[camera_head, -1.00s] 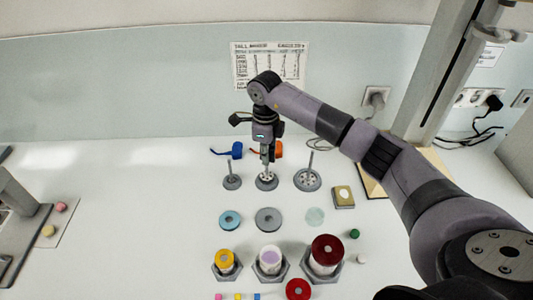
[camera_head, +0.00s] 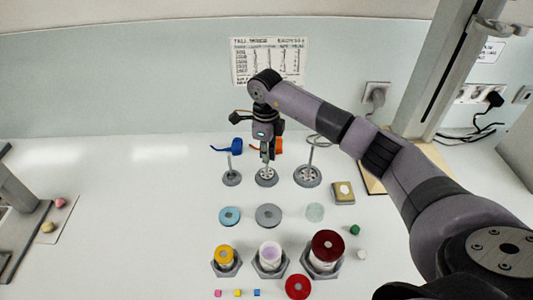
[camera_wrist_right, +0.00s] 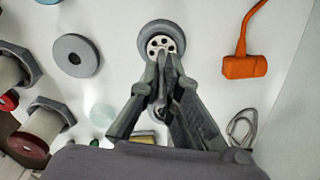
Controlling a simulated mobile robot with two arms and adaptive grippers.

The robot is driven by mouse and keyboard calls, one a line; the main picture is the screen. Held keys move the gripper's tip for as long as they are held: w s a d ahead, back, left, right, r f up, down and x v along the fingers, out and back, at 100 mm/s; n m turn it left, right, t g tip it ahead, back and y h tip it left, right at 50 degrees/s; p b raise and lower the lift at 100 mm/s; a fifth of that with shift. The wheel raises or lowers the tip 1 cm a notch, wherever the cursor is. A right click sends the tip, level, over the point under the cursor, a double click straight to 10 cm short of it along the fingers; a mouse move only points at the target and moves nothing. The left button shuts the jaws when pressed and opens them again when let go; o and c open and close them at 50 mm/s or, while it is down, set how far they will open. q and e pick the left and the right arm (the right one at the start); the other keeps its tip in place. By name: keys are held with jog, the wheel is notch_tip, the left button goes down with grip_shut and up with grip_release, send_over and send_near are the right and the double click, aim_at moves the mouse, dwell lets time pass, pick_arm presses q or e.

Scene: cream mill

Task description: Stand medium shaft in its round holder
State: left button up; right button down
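The round holder for the medium shaft (camera_head: 266,181) is the middle one of three grey round bases in the head view. It shows with its ring of holes in the right wrist view (camera_wrist_right: 151,31). My right gripper (camera_head: 267,157) points straight down over it, fingertips (camera_wrist_right: 165,62) close together just above its centre. They appear shut on a thin grey shaft, the medium shaft, held upright; the fingers hide most of it. I cannot tell whether its lower end is seated. My left gripper is not in view.
A shorter shaft (camera_head: 229,162) and a taller shaft (camera_head: 311,158) stand in bases on either side. Blue (camera_head: 237,146) and orange (camera_wrist_right: 245,67) tools lie behind. Discs (camera_head: 268,215) and hexagonal stands (camera_head: 270,270) with coloured rolls are in front. Left of the bases is clear.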

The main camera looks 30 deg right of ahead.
jog(key=shift+f+b, duration=0.55)
jog(key=shift+f, duration=0.25)
jog(key=c, duration=1.7)
grip_release()
jog(key=o, duration=0.5)
jog(key=shift+o, duration=0.2)
jog(key=shift+r+p, duration=2)
jog(key=shift+r, duration=1.55)
